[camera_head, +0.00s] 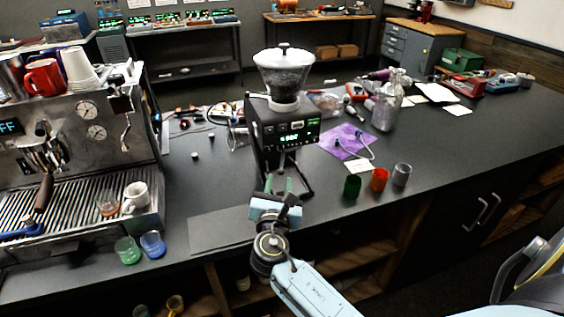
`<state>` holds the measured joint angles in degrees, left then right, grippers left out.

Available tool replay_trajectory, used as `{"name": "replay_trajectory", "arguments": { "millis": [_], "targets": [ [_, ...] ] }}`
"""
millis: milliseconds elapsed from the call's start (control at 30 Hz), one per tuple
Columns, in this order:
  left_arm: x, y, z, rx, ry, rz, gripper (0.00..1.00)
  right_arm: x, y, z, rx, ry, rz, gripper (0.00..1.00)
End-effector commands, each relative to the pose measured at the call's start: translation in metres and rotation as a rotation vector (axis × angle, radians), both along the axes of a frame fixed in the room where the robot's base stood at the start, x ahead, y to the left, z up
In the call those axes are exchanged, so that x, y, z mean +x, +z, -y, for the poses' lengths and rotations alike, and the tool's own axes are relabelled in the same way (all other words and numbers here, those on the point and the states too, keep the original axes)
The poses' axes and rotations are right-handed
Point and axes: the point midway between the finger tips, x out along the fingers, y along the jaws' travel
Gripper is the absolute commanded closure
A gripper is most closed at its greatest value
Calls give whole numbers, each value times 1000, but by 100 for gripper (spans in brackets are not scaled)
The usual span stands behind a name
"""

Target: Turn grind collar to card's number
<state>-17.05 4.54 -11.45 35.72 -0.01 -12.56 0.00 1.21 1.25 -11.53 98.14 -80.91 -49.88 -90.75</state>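The grinder (268,135) stands on the dark counter, with a clear hopper (284,75) on top and green lit digits on its front. The grind collar (285,103) seems to be the ring under the hopper; its marks are too small to read. A small pale card (358,166) lies on the counter right of the grinder; no number is legible. My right gripper (280,184) is low in front of the grinder, well below the collar. Its two fingers look apart with nothing held between them. My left gripper is not in view.
The espresso machine (65,135) fills the left.

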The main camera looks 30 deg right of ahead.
Motion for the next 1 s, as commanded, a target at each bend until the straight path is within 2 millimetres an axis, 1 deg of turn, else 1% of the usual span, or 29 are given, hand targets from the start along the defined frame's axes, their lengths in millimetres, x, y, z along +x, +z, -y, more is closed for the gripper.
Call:
{"name": "replay_trajectory", "arguments": {
  "millis": [33, 200, 400, 600, 833, 867, 1000],
  "targets": [
    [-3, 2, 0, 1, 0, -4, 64, 10, 2, 9, -2, -3, 1, 68],
    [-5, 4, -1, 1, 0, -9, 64, 38, 1, 30, -1, -1, 0, 68],
    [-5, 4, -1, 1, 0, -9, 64, 61, 0, 47, 2, -1, 0, 68],
    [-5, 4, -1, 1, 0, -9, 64, 69, -1, 53, 3, 1, -1, 68],
    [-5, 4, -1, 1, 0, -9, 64, 69, -1, 54, 4, 1, -1, 68],
    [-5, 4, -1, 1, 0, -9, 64, 69, -1, 54, 4, 1, -1, 70],
    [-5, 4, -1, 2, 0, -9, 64, 69, -1, 53, 3, 1, -1, 88]
  ]
}}
